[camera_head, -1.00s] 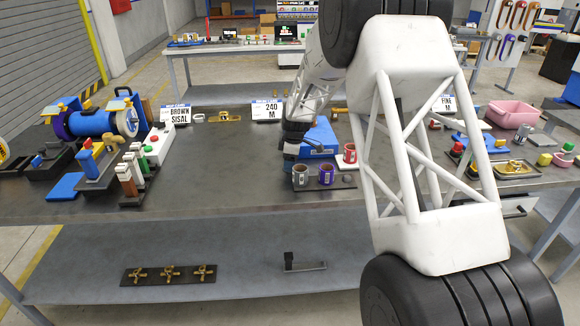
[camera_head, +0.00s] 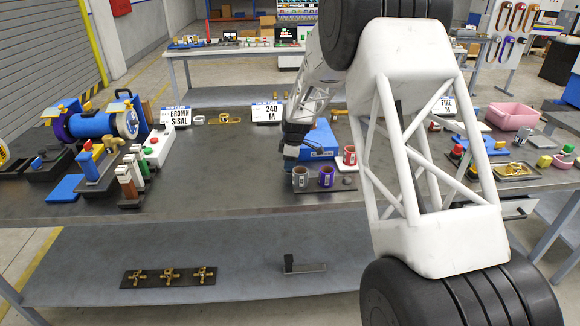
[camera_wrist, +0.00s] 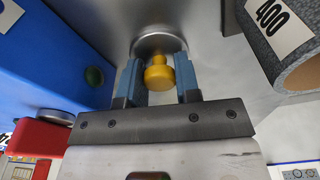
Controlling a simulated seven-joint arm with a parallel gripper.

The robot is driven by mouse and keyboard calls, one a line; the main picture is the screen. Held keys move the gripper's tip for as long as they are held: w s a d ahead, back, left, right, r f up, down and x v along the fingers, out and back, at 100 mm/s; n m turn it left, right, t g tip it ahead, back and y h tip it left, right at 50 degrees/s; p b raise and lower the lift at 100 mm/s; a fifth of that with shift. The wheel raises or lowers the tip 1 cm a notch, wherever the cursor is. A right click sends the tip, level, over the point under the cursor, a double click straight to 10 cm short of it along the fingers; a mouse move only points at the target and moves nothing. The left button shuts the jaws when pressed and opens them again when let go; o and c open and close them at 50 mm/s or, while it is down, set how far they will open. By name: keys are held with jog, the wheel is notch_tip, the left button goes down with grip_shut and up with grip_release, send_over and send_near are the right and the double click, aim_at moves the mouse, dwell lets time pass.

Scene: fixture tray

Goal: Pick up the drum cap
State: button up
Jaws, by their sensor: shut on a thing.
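In the wrist view, the drum cap (camera_wrist: 157,76) appears as a round yellow knob in front of a silver disc (camera_wrist: 158,42). I cannot tell whether knob and disc are one piece. My gripper (camera_wrist: 159,72) has its two blue-grey fingers on either side of the knob and is shut on the cap. The exact contact is hard to see. In the head view my gripper (camera_head: 290,152) is low over the table, left of the blue box (camera_head: 318,142) and behind the cups. The cap cannot be made out there.
In the wrist view, a grey roll marked 400 (camera_wrist: 284,50) is at right and a blue block (camera_wrist: 60,60) at left. The tabletop left of my gripper (camera_head: 225,165) is clear.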

jog(key=shift+r, duration=0.15)
jog(key=shift+r, duration=4.9)
jog(key=shift+w, duration=0.15)
jog(key=w+d+r, duration=0.3)
jog(key=w, duration=0.4)
jog(key=w+d+r, duration=0.3)
jog(key=w, duration=0.4)
jog(key=w+d+r, duration=0.3)
jog(key=w+d, duration=0.1)
jog(key=w, duration=0.3)
jog(key=shift+d, duration=0.1)
jog(key=shift+w+d+r, duration=0.3)
jog(key=shift+w+d, duration=0.15)
jog(key=shift+w, duration=0.15)
jog(key=shift+f, duration=0.2)
jog(key=shift+f, duration=3)
jog(key=shift+f, duration=0.2)
